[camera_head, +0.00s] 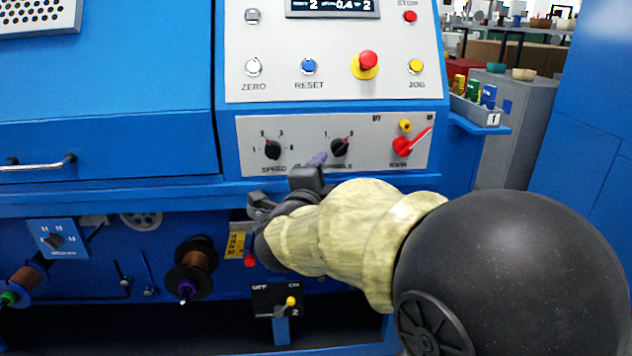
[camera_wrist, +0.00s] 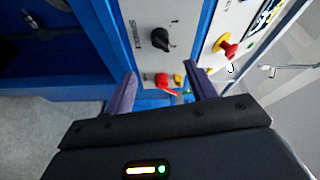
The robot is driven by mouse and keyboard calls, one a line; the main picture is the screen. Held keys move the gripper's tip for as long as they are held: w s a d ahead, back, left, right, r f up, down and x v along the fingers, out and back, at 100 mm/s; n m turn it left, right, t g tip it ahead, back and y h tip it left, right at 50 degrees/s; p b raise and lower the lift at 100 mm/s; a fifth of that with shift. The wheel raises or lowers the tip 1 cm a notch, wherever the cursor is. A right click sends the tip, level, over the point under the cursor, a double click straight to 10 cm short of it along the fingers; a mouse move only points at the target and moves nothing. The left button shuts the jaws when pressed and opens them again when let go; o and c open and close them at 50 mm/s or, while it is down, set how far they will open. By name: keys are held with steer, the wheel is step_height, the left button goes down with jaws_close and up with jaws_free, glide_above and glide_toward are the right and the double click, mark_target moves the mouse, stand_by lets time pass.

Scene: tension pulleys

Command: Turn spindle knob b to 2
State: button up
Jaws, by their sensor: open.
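The spindle knob (camera_head: 340,147) is a black rotary knob on the grey control panel, with its pointer tip angled up and to the right. A 1 is marked at its upper left; the mark at its upper right is too small to read surely. My gripper (camera_head: 288,182) is in front of the panel, below and left of this knob, and hides part of its label. In the wrist view the knob (camera_wrist: 160,39) lies beyond the fingertips and apart from them. My gripper (camera_wrist: 160,75) is open with nothing between its purple-grey fingers.
The speed knob (camera_head: 272,149) is left of the spindle knob. The red main switch (camera_head: 403,146) with a yellow padlock (camera_head: 405,125) is to its right. Above are an emergency stop (camera_head: 367,63) and several buttons. A spool (camera_head: 194,262) sticks out below the panel.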

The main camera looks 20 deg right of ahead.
steer(key=v, duration=0.3)
steer(key=shift+s+a, duration=0.25)
steer(key=shift+s, duration=0.05)
steer(key=a+f+n+g+y, duration=0.2)
steer(key=a+f+n+y, duration=0.5)
steer(key=f+n+y, duration=0.5)
steer(key=s+f+n+g+h+p, duration=0.1)
steer(key=s+f+n+g, duration=0.9)
steer(key=s+f, duration=0.4)
step_height(320, 180, up, 37)
steer(key=n+p, duration=0.1)
steer(key=p, duration=3.7)
steer(key=shift+w+d+r, duration=0.15)
steer(key=shift+w+r, duration=0.05)
